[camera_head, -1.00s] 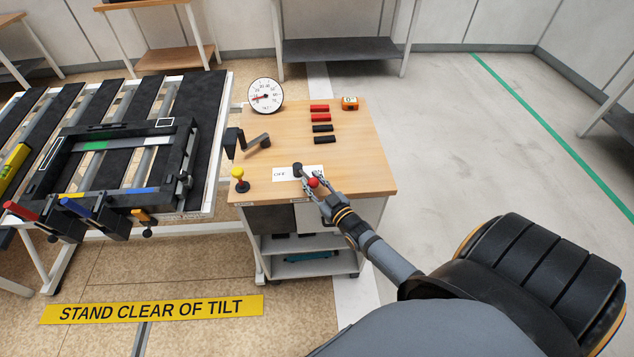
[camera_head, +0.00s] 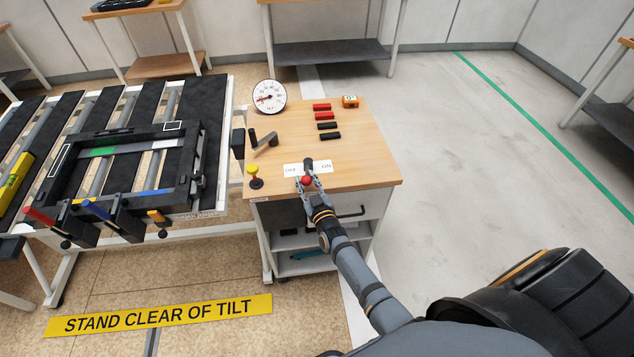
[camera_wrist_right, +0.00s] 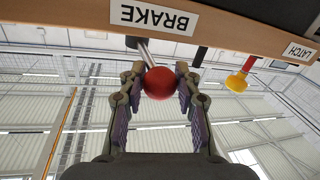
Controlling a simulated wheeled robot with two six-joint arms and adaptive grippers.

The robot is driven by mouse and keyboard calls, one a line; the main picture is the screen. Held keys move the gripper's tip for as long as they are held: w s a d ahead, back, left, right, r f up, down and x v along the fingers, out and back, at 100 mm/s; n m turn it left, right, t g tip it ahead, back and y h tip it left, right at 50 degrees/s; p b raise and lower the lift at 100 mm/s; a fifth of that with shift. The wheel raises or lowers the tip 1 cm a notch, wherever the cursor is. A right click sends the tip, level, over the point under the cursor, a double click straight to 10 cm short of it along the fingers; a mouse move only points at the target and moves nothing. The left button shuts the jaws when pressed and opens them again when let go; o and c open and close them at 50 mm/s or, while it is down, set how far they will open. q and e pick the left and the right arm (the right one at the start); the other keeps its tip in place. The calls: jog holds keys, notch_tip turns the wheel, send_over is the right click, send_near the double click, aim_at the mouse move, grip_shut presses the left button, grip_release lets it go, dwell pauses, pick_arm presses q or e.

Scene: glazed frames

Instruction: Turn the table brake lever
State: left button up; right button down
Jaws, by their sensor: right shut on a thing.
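The brake lever has a red ball knob (camera_head: 306,181) on a short arm from a dark pivot at the front of the wooden cart top. It points toward the front edge, between the white OFF and ON labels (camera_head: 326,167). My right gripper (camera_head: 307,184) is shut on the red knob. In the right wrist view the knob (camera_wrist_right: 160,83) sits between both fingers, with its metal rod behind it, beside the BRAKE label (camera_wrist_right: 155,17). My left gripper is not in view.
A yellow-topped latch knob (camera_head: 254,171) and a dark crank handle (camera_head: 264,138) stand left of the lever. A dial gauge (camera_head: 269,97) and red and black handles (camera_head: 322,107) lie farther back. The tilt table (camera_head: 209,97) with a black frame stands at left.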

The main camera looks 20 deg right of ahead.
aim_at(296, 189)
jog(key=shift+w+a+r, duration=0.2)
jog(key=shift+w+a, duration=0.3)
jog(key=shift+a, duration=0.2)
jog(key=shift+w+a+r, duration=0.15)
jog(key=shift+w+a, duration=0.3)
jog(key=shift+a, duration=0.2)
jog(key=shift+r, duration=0.15)
jog(key=shift+w+r, duration=0.1)
jog(key=shift+r, duration=0.05)
jog(key=c, duration=1.2)
grip_release()
jog(key=shift+o, duration=1.2)
jog(key=shift+w+a, duration=0.15)
jog(key=shift+w, duration=0.05)
jog(key=shift+w+a+f, duration=0.25)
jog(key=shift+w+f, duration=0.2)
jog(key=shift+f, duration=0.1)
jog(key=shift+s+d, duration=0.2)
jog(key=shift+s, duration=0.2)
jog(key=shift+s+f, duration=0.35)
jog(key=shift+s, duration=0.1)
jog(key=s, duration=1.1)
jog(key=shift+a+r, duration=0.25)
jog(key=shift+r, duration=0.2)
